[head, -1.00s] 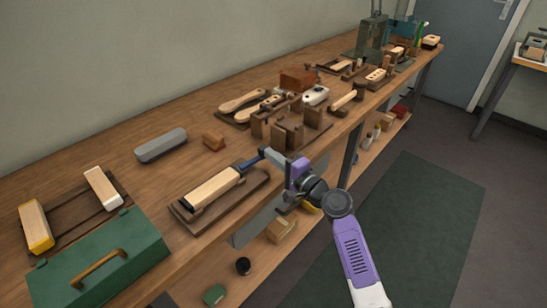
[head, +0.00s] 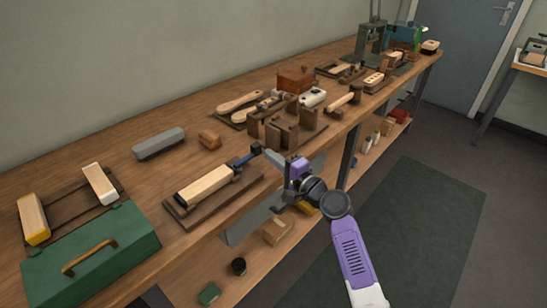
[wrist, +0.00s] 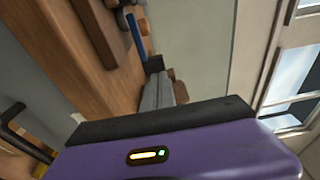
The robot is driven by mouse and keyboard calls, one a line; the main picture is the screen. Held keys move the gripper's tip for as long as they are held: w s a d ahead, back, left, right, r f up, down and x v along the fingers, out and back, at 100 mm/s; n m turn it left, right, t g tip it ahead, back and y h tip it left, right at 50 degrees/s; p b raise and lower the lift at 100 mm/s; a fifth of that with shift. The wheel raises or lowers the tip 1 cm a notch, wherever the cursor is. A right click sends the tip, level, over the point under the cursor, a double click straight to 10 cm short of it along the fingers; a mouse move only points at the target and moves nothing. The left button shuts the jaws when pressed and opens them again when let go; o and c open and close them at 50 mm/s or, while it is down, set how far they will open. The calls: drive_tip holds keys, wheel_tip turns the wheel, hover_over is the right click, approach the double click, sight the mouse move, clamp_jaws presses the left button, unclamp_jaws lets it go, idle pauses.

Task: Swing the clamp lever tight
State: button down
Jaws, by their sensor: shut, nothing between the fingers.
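The clamp fixture (head: 228,197) lies near the front edge of the bench, a dark base with a pale wooden brush block (head: 205,186) on it. Its blue clamp lever (head: 243,160) sticks out from the block's far right end toward the upper right and ends in a dark knob. The lever also shows in the wrist view (wrist: 135,35), its dark end close to my fingers. My gripper (head: 272,156) is shut and empty, just right of the knob, seemingly with a small gap. Whether the lever is fully tight cannot be told.
Dark upright blocks (head: 283,134) stand just behind my gripper. Brushes and tools crowd the far bench. A lower shelf holds small items.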

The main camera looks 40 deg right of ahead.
drive_tip(key=s, duration=1.1)
drive_tip(key=shift+d+b, duration=0.3)
drive_tip(key=shift+b, duration=0.05)
drive_tip(key=shift+s, duration=0.1)
drive_tip(key=s+d+r+n+g+h, duration=0.1)
drive_tip(key=s+d+n+h, duration=0.1)
drive_tip(key=s+d+h, duration=0.15)
drive_tip(key=s+a+r+n+g+y+p, duration=0.1)
drive_tip(key=s+a+r+n+y+p, duration=0.1)
drive_tip(key=s+a+n, duration=0.6)
drive_tip(key=s+a+r+n+g+y+p, duration=0.1)
drive_tip(key=s+a+r+n+y+p, duration=0.2)
drive_tip(key=s+a+n, duration=0.6)
drive_tip(key=s+a+p, duration=0.1)
drive_tip(key=s+a, duration=1)
drive_tip(key=a, duration=0.1)
drive_tip(key=shift+s+a+p, duration=0.15)
drive_tip(key=shift+s+p, duration=0.05)
drive_tip(key=shift+p, duration=0.15)
